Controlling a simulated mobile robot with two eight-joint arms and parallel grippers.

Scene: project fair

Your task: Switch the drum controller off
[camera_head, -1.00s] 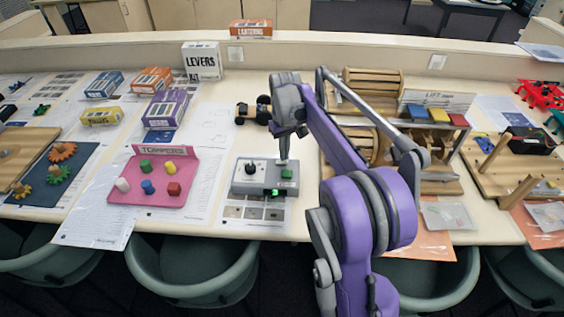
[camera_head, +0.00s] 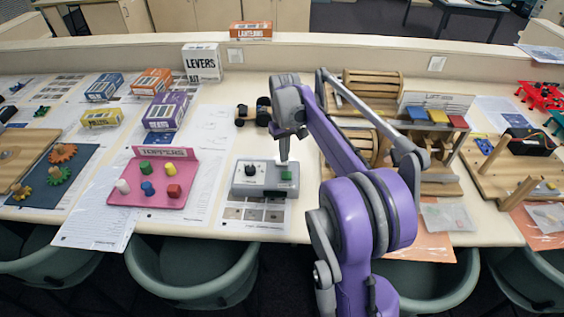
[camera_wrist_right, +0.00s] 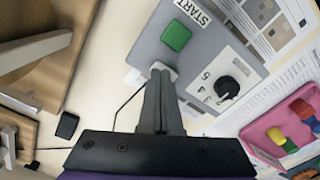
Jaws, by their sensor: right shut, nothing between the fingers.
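The drum controller (camera_head: 262,184) is a grey box with a black knob and a green button on top, on the table left of my arm. In the right wrist view, the controller (camera_wrist_right: 205,45) shows its green button (camera_wrist_right: 176,36) beside the word START, and its black knob (camera_wrist_right: 227,87). My right gripper (camera_head: 284,158) is shut and empty, pointing down at the controller's back edge behind the green button. In the wrist view the fingertips (camera_wrist_right: 161,70) overlap a pale patch at that edge; whether they touch it cannot be told. My left gripper is out of view.
Wooden drum machinery (camera_head: 372,82) stands right of the controller, partly behind my arm. A pink board (camera_head: 130,197) with coloured pegs lies to the left. A small wheeled cart (camera_head: 250,114) is behind the controller. Printed sheets lie around it.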

